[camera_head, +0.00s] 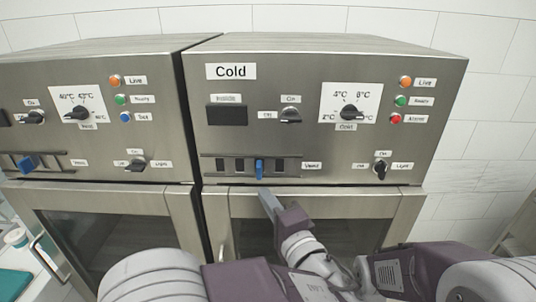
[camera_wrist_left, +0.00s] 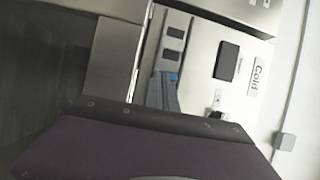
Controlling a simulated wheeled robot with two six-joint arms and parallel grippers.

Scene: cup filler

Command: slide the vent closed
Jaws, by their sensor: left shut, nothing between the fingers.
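The vent on the Cold cabinet is a slotted strip (camera_head: 208,166) on the lower front panel, with dark openings and a blue slider knob (camera_head: 259,169) near its middle. Dark slots show on both sides of the knob. My left gripper (camera_head: 266,198) is shut and empty, its tip just below the knob in the head view. I cannot tell whether it touches. In the left wrist view, the knob (camera_wrist_left: 170,66) shows just beyond the finger tips (camera_wrist_left: 163,90), with dark slots beside it. My right gripper is not in view.
The Cold cabinet door (camera_head: 330,205) is below the panel. Above the vent are a switch (camera_head: 290,116) and a temperature dial (camera_head: 350,112); a light switch (camera_head: 380,169) is at right. A similar cabinet (camera_head: 90,140) with its own blue vent knob (camera_head: 27,163) stands at left.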

